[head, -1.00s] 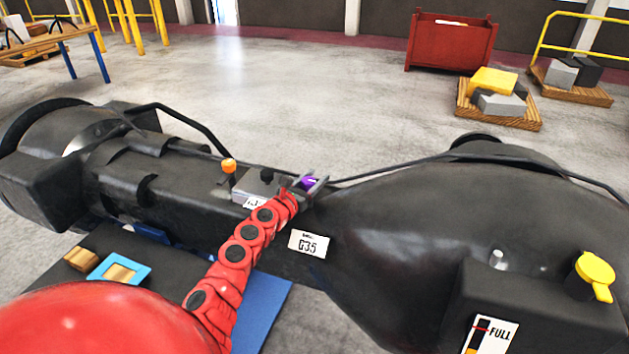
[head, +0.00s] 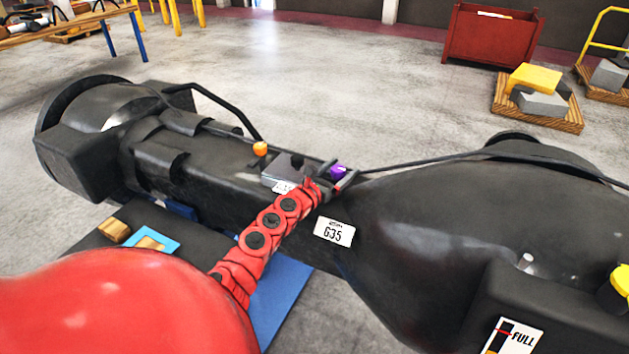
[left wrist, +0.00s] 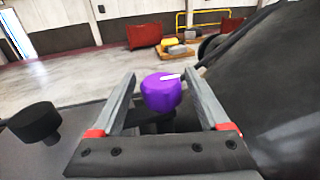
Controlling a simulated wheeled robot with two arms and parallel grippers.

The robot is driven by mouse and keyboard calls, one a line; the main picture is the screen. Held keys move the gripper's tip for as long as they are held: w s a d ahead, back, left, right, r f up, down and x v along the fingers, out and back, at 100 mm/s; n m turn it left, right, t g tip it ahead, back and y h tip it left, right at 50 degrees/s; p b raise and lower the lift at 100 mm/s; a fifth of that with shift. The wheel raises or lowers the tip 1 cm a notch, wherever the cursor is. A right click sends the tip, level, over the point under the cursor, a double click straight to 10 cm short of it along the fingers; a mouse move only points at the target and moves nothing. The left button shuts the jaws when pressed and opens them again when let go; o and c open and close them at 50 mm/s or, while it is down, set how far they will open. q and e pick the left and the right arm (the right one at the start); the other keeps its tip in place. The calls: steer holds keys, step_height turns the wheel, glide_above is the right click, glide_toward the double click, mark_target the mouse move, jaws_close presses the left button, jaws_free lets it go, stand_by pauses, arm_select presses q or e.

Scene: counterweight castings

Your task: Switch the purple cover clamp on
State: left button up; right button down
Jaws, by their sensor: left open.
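The purple cover clamp (left wrist: 161,93) is a round purple knob with a white pointer mark on top, which points to the right in the left wrist view. In the head view the purple clamp (head: 338,170) sits on the black casting's narrow middle, partly hidden by my gripper. My left gripper (head: 335,180) is open at the clamp. In the left wrist view its two grey fingers (left wrist: 160,85) stand on either side of the knob, with visible gaps. My right gripper is in neither view.
An orange knob (head: 260,149) and a grey box (head: 284,171) sit left of the clamp on the casting. A black round knob (left wrist: 36,122) shows at left in the wrist view. A label (head: 333,232) reads G35. A black hose (head: 440,158) runs along behind.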

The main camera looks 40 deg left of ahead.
arm_select(q)
steer(key=s, duration=1.5)
steer(key=shift+s, duration=0.35)
steer(key=shift+d, duration=0.15)
